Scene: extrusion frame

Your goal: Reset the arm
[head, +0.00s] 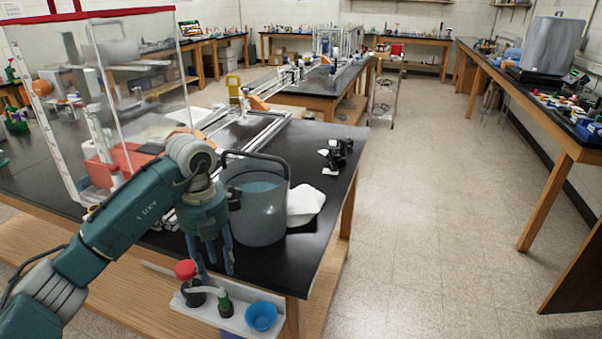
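My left arm (135,215) is green and grey. It comes in from the lower left and bends at a grey joint over the near black table. My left gripper (215,265) points down at the table's front edge, in front of a grey bucket (262,222). Its two bluish fingers are apart, with nothing seen between them. It hangs above a white shelf (235,318) on the table's front. My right arm and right gripper are not in view.
A clear-walled box (110,100) with red edging stands at left. A metal extrusion frame (262,135), a white cloth (304,203) and black parts (338,155) lie on the table. The shelf holds a red-capped bottle (187,271) and blue bowl (261,316). Floor at right is clear.

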